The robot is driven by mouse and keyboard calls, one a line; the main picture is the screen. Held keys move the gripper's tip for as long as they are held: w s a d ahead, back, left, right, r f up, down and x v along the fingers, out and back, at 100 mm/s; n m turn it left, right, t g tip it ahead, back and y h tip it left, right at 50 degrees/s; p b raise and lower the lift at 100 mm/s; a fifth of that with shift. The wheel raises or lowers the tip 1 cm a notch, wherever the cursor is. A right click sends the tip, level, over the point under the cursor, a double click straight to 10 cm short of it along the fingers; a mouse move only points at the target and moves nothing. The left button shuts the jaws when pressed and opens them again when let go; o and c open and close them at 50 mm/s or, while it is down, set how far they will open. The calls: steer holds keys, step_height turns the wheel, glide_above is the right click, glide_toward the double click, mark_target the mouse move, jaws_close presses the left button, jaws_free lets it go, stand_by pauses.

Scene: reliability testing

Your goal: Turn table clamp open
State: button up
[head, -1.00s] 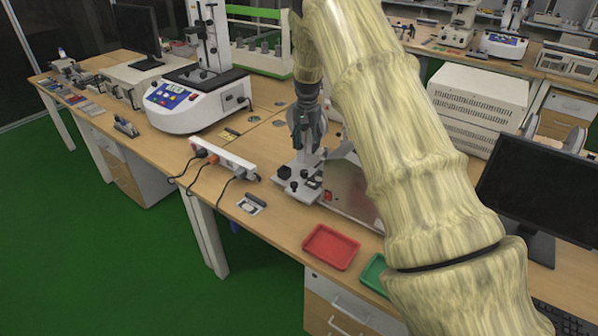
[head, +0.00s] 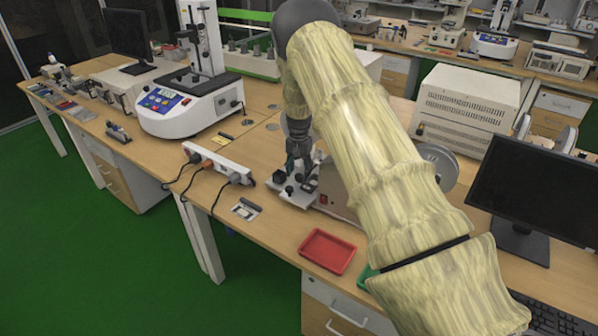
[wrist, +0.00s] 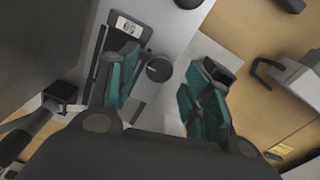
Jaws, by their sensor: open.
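A small grey device with black knobs (head: 292,190), probably the one with the table clamp, stands near the front edge of the bench, between the power strip and the red tray. My gripper (head: 298,165) points down just above this device. In the wrist view my gripper (wrist: 155,98) is open, with teal finger pads apart and nothing between them. A round black knob (wrist: 159,68) lies beyond the gap, nearer the left finger. A square black knob (wrist: 60,92) shows at the left, with a dark lever beside it. I cannot tell which part is the clamp.
A white power strip (head: 217,163) with plugs and cables lies left of the device. A red tray (head: 327,251) and a mostly hidden green tray (head: 366,277) lie in front. A white test machine (head: 190,100) stands behind left, a monitor (head: 530,195) at right.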

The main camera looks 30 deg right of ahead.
steer(key=shift+f, duration=0.7)
steer(key=c, duration=1)
steer(key=shift+c, duration=0.2)
